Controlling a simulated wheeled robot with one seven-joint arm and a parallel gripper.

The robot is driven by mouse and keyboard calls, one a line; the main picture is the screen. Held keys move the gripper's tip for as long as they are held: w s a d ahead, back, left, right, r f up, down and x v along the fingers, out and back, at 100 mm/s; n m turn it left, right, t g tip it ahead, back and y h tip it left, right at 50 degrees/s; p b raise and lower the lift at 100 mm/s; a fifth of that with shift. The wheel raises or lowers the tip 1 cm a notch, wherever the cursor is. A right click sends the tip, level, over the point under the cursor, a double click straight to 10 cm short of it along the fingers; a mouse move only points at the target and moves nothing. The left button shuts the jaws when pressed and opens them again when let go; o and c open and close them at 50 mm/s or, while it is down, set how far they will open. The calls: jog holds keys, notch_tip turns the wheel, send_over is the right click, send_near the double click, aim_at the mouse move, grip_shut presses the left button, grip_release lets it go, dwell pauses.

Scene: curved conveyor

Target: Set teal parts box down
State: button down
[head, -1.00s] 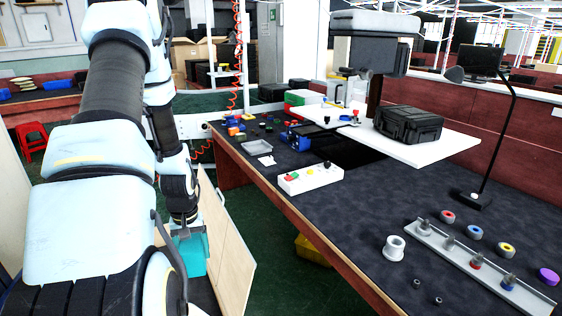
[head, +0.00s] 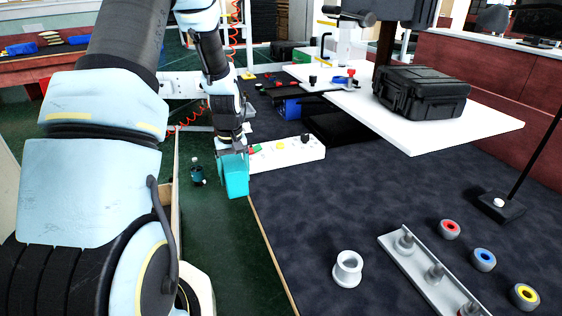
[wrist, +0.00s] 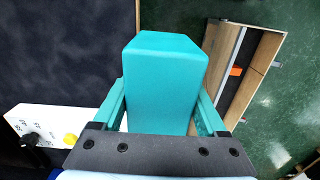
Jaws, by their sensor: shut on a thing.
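The teal parts box (head: 235,178) hangs from my gripper (head: 232,150) in the head view, at the left edge of the dark worktable (head: 310,215). My gripper is shut on it. There the table surface (wrist: 65,50) lies to the left of the box and green floor lies to the right. The box looks raised and mostly beyond the table's edge; its exact height above the table top cannot be told.
A white control panel with buttons (head: 290,152) lies close beside the box. A black case (head: 420,92) sits on a white shelf. A white spool (head: 347,268) and a peg rail (head: 430,270) stand nearer. The dark table top between has clear room. A wooden bin (wrist: 245,75) stands on the floor.

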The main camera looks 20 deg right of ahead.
jog(key=s+d+r+b, duration=0.1)
jog(key=s+d+b, duration=0.15)
jog(key=d, duration=0.75)
jog(key=s+d+b, duration=0.2)
jog(key=d+b, duration=0.2)
jog(key=d, duration=0.5)
notch_tip(320, 180, down, 9)
jog(key=shift+s+d+f+p, duration=0.1)
jog(key=shift+d+f+p, duration=0.05)
jog(key=shift+p, duration=0.5)
jog(key=shift+f, duration=0.2)
grip_release()
jog(key=shift+r, duration=0.1)
